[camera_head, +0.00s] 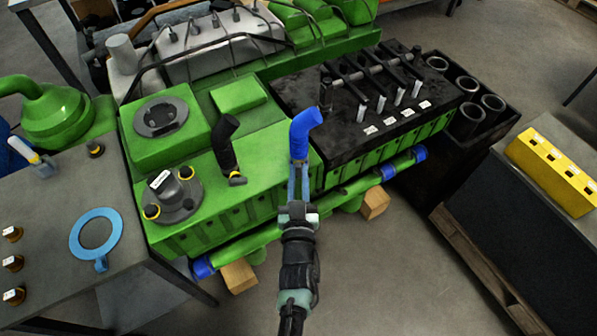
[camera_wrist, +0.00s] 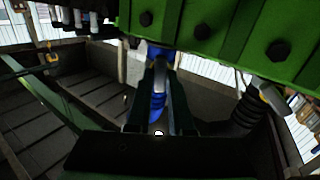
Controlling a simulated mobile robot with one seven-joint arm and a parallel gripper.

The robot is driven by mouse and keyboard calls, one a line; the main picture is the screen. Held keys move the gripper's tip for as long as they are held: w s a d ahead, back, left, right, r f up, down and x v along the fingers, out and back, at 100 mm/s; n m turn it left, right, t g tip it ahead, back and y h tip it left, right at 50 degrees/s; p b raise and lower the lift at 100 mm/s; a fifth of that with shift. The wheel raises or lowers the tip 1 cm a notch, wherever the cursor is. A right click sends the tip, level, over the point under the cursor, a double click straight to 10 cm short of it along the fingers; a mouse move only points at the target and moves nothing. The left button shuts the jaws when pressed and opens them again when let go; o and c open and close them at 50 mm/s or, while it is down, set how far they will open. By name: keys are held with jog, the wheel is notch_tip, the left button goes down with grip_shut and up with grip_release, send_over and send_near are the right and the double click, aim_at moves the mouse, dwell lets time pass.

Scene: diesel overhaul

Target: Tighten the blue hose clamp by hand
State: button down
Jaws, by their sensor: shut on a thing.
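The blue hose (camera_head: 304,132) is a bent elbow rising from the green engine block in the head view. Its clamp, at the hose's lower end, is mostly hidden by my gripper (camera_head: 299,164). My gripper reaches up from below and its two fingers are closed on the clamp's small front part. In the wrist view, the blue hose (camera_wrist: 157,100) shows between my fingers (camera_wrist: 158,88); the gripped part itself is dark and hard to make out.
A black cover with rods (camera_head: 375,95) lies to the right. A grey table (camera_head: 60,215) holds a blue ring (camera_head: 80,228). Open floor (camera_head: 390,280) lies at front right.

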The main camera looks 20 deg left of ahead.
jog(key=shift+f+m, duration=0.1)
jog(key=shift+m, duration=0.4)
jog(key=c, duration=0.8)
grip_release()
jog(key=v, duration=1.3)
